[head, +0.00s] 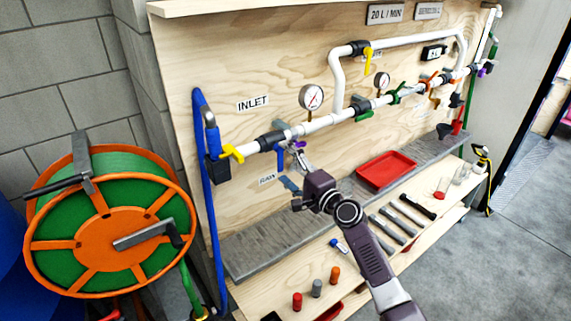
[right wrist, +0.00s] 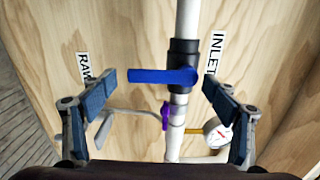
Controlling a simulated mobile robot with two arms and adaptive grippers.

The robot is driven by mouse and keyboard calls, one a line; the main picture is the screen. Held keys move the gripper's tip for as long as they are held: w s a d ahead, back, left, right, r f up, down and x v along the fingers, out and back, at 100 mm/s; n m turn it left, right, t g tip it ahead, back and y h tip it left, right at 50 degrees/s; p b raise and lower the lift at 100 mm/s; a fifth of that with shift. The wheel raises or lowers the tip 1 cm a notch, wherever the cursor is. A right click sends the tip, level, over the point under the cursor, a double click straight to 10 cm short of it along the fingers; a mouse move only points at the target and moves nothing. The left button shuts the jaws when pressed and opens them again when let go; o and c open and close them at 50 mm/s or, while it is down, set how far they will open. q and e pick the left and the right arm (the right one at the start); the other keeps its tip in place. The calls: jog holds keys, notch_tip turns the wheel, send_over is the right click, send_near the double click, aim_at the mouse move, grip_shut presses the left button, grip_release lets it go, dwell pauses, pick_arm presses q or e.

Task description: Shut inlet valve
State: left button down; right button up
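The inlet valve (head: 271,140) is a black body on the white pipe below the INLET label. Its blue lever handle (head: 280,158) hangs down, crosswise to the pipe. In the right wrist view the valve body (right wrist: 184,60) is right of centre, and the blue handle (right wrist: 155,76) points left across the pipe. My right gripper (head: 297,158) is in front of the pipe near the valve. In the right wrist view its fingers (right wrist: 158,80) are spread wide, one on each side of the valve and handle, with no visible grip. My left gripper is not in view.
A small purple handle (right wrist: 165,115) and a gauge (right wrist: 217,132) sit along the pipe close by. A yellow handle (head: 232,152) and blue hose (head: 203,200) are left of the valve. A red tray (head: 387,169) and loose tools lie on the bench. A hose reel (head: 110,225) stands left.

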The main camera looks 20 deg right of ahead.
jog(key=v, duration=1.2)
dwell(0.5)
